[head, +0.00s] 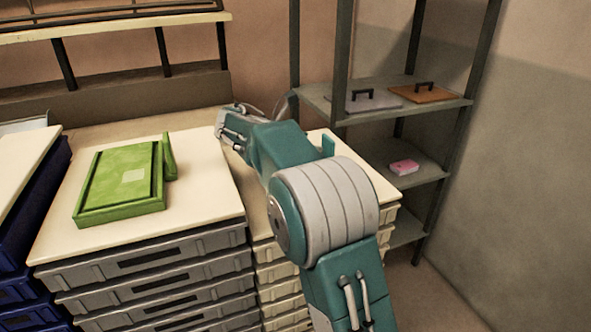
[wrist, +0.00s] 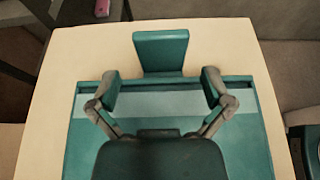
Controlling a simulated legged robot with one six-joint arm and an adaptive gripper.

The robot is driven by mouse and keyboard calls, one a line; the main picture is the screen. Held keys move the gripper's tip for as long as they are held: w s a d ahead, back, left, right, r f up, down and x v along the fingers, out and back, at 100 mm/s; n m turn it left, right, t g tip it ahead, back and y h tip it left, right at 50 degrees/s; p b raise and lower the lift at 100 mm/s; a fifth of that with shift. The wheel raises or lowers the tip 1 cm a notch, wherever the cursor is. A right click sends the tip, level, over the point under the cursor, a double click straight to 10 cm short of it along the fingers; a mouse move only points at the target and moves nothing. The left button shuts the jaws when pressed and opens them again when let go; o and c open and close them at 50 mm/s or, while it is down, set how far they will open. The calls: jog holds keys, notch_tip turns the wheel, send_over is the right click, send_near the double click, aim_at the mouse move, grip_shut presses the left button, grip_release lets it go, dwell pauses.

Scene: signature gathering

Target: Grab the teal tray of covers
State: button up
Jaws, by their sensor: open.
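The teal tray (wrist: 78,140) lies flat on a cream top in the wrist view, with a paler teal band (wrist: 160,104) along its far side. An upright teal tab (wrist: 160,50) stands at its far edge, and what looks like the same tab (head: 328,145) shows past my arm in the head view. My gripper (wrist: 163,90) is open above the tray, its two fingers spread on either side of the tab's width and nearer than the tab. Nothing is between the fingers. My arm hides most of the tray and the gripper in the head view.
A green tray (head: 122,182) with a similar tab sits on the neighbouring grey crate stack (head: 160,262). Dark blue crates (head: 30,225) stand at far left. A metal shelf (head: 425,108) at right holds grey and orange lidded pieces and a pink item (head: 404,167).

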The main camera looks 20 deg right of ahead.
aim_at(326, 144)
jog(key=shift+r+x, duration=0.2)
jog(key=shift+x, duration=2.4)
jog(key=c, duration=1.1)
